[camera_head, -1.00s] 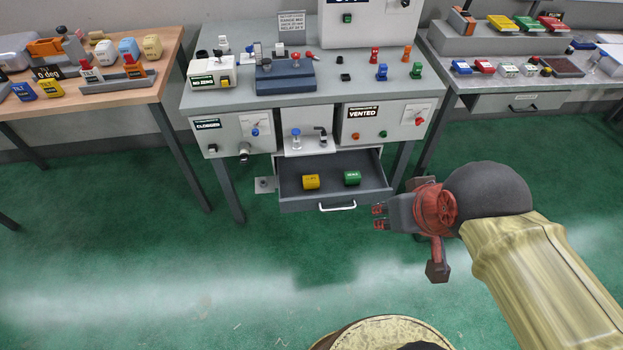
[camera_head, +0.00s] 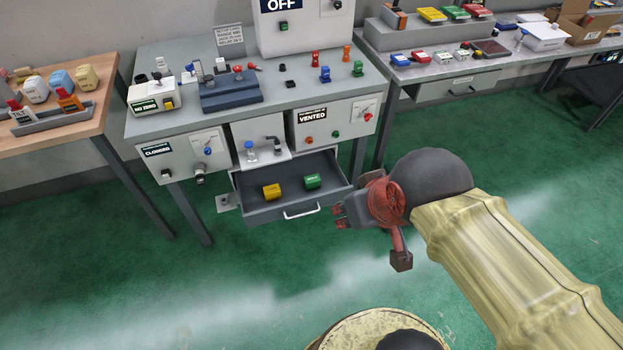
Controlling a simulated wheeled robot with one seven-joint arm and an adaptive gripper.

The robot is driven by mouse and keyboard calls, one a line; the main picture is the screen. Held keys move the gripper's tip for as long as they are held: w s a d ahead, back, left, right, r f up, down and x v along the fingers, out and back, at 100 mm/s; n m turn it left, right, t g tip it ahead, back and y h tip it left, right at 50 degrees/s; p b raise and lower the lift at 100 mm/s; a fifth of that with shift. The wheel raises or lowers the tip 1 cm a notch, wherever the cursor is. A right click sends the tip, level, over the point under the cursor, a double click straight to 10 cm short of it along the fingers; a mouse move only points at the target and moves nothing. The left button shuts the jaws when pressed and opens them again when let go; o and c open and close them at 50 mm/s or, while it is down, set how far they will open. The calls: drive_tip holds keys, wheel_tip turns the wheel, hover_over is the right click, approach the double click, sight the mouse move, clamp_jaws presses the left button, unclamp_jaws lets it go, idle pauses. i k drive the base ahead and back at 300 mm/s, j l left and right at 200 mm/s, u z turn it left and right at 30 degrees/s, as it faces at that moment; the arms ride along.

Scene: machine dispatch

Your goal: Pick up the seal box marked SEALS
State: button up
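An open grey drawer (camera_head: 322,197) under the middle workbench holds a yellow box (camera_head: 272,191) on the left and a green box (camera_head: 312,181) on the right. Both lie apart on the drawer floor. Their markings are too small to read, so I cannot tell which one says SEALS. My gripper (camera_head: 338,217) is in front of the drawer's right front corner, pointing left. Its red-padded fingers are apart, with nothing visible between them.
The drawer handle (camera_head: 301,212) sticks out at the front. A wooden table (camera_head: 93,128) is at left, a grey bench (camera_head: 400,75) at right. The green floor in front is clear.

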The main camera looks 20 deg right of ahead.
sight(310, 182)
drive_tip(key=i+l+u, duration=0.2)
drive_tip(key=l, duration=0.65)
drive_tip(key=l+u, duration=0.25)
drive_tip(key=l, duration=0.55)
drive_tip(key=i+l, duration=0.1)
drive_tip(key=l, duration=0.2)
drive_tip(key=i+l+u, duration=0.15)
drive_tip(key=l, duration=0.15)
drive_tip(key=i+l, duration=0.1)
drive_tip(key=l, duration=0.2)
drive_tip(key=i, duration=0.2)
drive_tip(key=u, duration=0.05)
